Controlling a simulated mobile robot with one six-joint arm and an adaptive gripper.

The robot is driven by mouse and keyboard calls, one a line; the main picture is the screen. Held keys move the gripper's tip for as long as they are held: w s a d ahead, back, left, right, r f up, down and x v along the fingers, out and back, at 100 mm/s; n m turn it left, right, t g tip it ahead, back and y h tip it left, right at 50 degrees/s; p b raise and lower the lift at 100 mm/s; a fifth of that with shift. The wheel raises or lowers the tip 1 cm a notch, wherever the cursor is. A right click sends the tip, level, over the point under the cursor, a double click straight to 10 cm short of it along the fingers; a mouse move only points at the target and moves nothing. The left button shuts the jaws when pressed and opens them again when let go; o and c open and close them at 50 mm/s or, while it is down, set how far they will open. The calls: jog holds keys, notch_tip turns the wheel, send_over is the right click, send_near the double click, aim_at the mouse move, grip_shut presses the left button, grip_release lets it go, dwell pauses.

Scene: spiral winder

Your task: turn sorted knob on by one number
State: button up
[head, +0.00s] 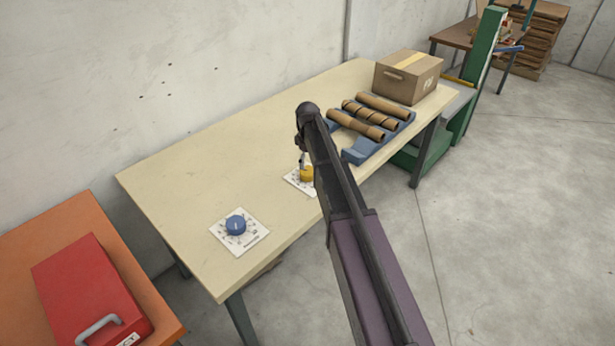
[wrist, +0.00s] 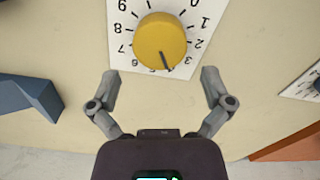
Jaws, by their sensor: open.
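A yellow knob (wrist: 158,38) sits on a white numbered dial plate in the wrist view. Its dark pointer mark is aimed at the plate's near edge, between the 3 and the 5. The same knob (head: 306,174) is partly hidden by my arm in the head view. My gripper (wrist: 159,82) is open and empty, its fingers apart on the near side of the knob, not around it. A blue knob (head: 236,225) sits on a second white dial plate (head: 256,241) to the left. I cannot read which knob is labelled sorted.
The beige table (head: 190,175) is clear around the dials. A blue rack (head: 357,155) with brown rolls and a cardboard box (head: 408,76) stand to the right. A red case (head: 88,290) lies on an orange table (head: 60,225) at left.

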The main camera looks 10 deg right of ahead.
aim_at(308, 170)
jog(key=shift+f+b, duration=2.3)
jog(key=shift+f, duration=0.3)
jog(key=c, duration=0.9)
